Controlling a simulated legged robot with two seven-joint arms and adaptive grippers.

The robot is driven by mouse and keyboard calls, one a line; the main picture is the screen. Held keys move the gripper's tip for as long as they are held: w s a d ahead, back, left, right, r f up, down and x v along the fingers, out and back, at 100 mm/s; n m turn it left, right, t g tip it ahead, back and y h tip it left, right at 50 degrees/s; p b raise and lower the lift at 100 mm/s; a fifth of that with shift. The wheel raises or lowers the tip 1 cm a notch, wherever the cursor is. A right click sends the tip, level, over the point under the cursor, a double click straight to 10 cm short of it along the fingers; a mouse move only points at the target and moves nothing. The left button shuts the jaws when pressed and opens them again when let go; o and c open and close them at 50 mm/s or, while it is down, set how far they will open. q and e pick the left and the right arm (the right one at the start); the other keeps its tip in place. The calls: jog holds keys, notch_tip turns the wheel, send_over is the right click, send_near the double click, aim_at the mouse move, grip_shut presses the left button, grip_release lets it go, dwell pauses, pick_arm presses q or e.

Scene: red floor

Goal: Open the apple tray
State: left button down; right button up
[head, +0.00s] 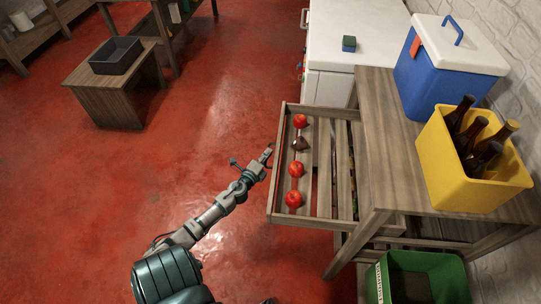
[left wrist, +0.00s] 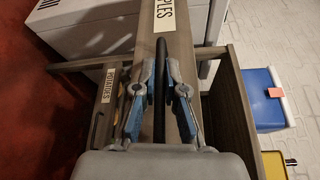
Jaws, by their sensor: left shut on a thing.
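The apple tray (head: 273,190) is a wooden drawer pulled out from the wooden table, towards the left. It holds red apples (head: 295,169) and one dark brown lump (head: 300,144). My left gripper (head: 267,154) is at the tray's outer front side. In the left wrist view its fingers (left wrist: 160,85) stand on either side of a dark bar handle (left wrist: 160,60), shut on it. The tray's front board bears a partly hidden label (left wrist: 164,15) ending in "PLES".
On the table (head: 394,160) stand a yellow bin (head: 455,180) with bottles and a blue cooler (head: 430,85). A green crate (head: 440,270) is below. Red floor lies open to the left.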

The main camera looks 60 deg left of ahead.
pick_arm(q)
jog(key=shift+s+d+f, duration=0.15)
jog(key=shift+d+f, duration=0.05)
jog(key=shift+f, duration=0.35)
jog(key=c, duration=1.2)
grip_release()
jog(key=shift+c, duration=0.2)
jog(key=shift+r, duration=0.2)
jog(key=shift+r, duration=0.1)
jog(key=v, duration=1.1)
jog(key=shift+s, duration=0.4)
jog(key=shift+d, duration=0.1)
